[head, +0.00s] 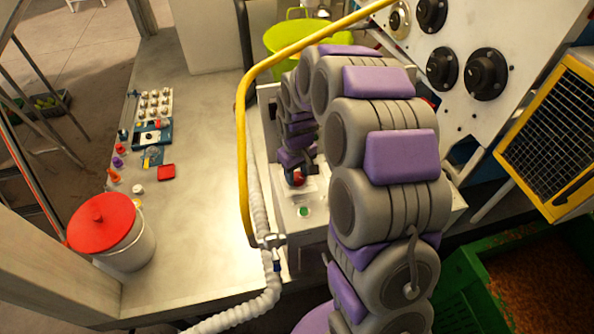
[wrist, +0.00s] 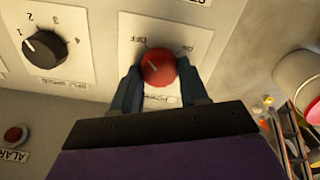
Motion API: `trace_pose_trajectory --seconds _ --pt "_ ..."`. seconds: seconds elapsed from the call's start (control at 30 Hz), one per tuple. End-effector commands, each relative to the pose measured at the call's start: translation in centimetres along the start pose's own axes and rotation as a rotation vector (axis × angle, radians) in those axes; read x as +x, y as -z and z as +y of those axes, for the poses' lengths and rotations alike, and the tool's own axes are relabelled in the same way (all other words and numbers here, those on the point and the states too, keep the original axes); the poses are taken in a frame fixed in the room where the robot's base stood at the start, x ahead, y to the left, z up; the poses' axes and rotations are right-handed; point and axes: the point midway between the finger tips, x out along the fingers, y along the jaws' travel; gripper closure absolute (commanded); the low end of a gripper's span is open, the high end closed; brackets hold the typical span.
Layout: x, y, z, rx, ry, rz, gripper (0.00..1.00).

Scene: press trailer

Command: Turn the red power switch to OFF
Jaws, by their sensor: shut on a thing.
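The red power switch (wrist: 158,67) is a round red knob on a white plate (wrist: 203,36) in the wrist view. Small marks stand on the plate above it, one to the left that looks like OFF and one to the right that looks like ON. My gripper (wrist: 160,80) has one finger on each side of the knob and is shut on it. Which mark the knob points to is hard to tell. In the head view the red switch (head: 298,178) shows small below my gripper (head: 296,170), partly hidden by it.
A black rotary knob (wrist: 44,50) with numbers sits left of the switch, and a red alarm button (wrist: 14,134) below that. In the head view, a green button (head: 304,211) is near the switch. A yellow pipe (head: 242,150) and white hose (head: 262,215) run left of my arm.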

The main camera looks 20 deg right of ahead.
Motion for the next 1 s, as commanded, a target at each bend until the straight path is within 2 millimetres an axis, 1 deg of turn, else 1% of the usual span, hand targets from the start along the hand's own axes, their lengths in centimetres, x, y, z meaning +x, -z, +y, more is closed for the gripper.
trace_pose_trajectory --seconds 0.2,0.57,0.6,0.87,1.0 --pt "0.00 -0.11 -0.04 -0.034 0.000 -0.002 0.86" --pt "0.06 -0.28 -0.07 -0.037 0.000 -0.005 0.87" --pt "0.06 -0.29 -0.08 -0.036 0.001 -0.006 0.55" --pt "0.04 -0.27 -0.07 -0.035 0.001 -0.005 0.31" --pt "0.03 -0.25 -0.07 -0.035 0.000 -0.004 0.31"
